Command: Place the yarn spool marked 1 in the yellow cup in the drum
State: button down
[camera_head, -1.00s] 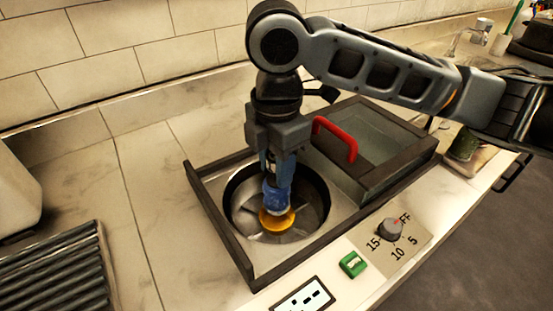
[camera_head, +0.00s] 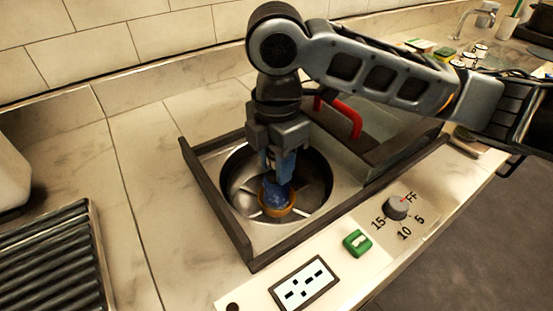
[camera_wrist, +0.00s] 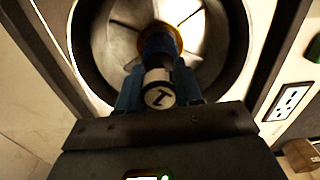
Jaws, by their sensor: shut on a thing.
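The yarn spool, wound in blue (camera_head: 277,195), is upright in my gripper (camera_head: 280,168), with its lower end down in the drum (camera_head: 318,205). In the wrist view the white end of the spool marked 1 (camera_wrist: 159,96) sits between the two blue fingers of my gripper (camera_wrist: 157,84). The yellow cup (camera_head: 278,213) is low in the drum, and its orange-yellow rim shows around the foot of the spool. The spool's lower end appears inside the cup; whether it touches the bottom is hidden.
The drum's raised dark frame (camera_head: 225,222) surrounds the opening. The lid with a red handle (camera_head: 350,120) is at the right. A knob (camera_head: 397,207) and green switch (camera_head: 357,242) are in front. A ribbed rack (camera_head: 55,260) lies at the left.

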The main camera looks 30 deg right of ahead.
jog(key=shift+f+b, duration=0.3)
jog(key=shift+f, duration=0.15)
dwell(0.3)
jog(key=shift+c, duration=1.3)
grip_release()
jog(key=shift+r+p, duration=3.1)
jog(key=shift+r, duration=0.45)
